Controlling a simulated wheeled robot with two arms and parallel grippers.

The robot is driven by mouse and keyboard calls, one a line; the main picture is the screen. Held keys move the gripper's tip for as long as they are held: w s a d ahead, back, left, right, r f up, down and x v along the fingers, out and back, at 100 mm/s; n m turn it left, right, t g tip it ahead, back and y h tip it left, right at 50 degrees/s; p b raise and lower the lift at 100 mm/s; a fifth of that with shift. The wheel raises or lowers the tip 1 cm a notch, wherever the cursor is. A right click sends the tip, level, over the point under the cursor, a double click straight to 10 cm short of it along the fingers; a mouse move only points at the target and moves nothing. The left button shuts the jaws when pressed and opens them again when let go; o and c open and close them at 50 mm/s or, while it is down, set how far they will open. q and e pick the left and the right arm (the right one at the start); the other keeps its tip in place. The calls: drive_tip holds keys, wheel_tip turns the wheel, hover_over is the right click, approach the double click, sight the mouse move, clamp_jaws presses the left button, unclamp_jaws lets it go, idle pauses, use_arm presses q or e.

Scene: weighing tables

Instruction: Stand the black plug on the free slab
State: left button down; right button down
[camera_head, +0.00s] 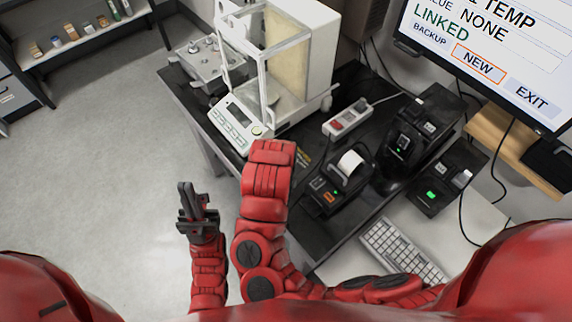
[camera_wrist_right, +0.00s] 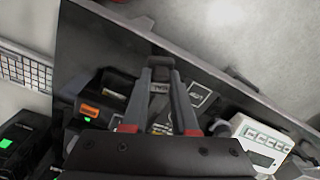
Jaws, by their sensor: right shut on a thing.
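My right gripper (camera_wrist_right: 160,78) shows in the right wrist view, its fingers closed on a small dark block at their tips, which looks like the black plug (camera_wrist_right: 160,62). It is held over the dark table. In the head view my red right forearm hides this gripper and the plug. My left gripper (camera_head: 197,208) is over the floor left of the table, with nothing seen in it; its finger gap is unclear. A grey metal slab (camera_head: 197,70) with several silver knobs sits at the table's far left corner. I cannot make out which slab is free.
A glass-sided balance (camera_head: 240,122) stands beside my right forearm. A power strip (camera_head: 347,117), label printer (camera_head: 340,180) and black devices (camera_head: 415,130) crowd the table's right side. A keyboard (camera_head: 400,250) lies nearer. The floor (camera_head: 110,170) at left is clear.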

drive_tip(key=w, duration=0.5)
drive_tip(key=w+f+p, duration=0.1)
drive_tip(key=w, duration=0.4)
drive_tip(key=w+p, duration=0.1)
drive_tip(key=w, duration=0.4)
drive_tip(key=shift+w+a+f, duration=0.25)
drive_tip(key=shift+w, duration=0.05)
drive_tip(key=shift+f+p, duration=0.3)
drive_tip(key=shift+p, duration=0.05)
wheel_tip(320, 180, down, 2)
drive_tip(key=shift+f+p, duration=0.1)
drive_tip(key=shift+p, duration=0.2)
drive_tip(key=shift+f, duration=0.35)
drive_tip(key=shift+f, duration=0.25)
drive_tip(key=c, duration=0.7)
unclamp_jaws()
drive_tip(key=shift+r, duration=0.1)
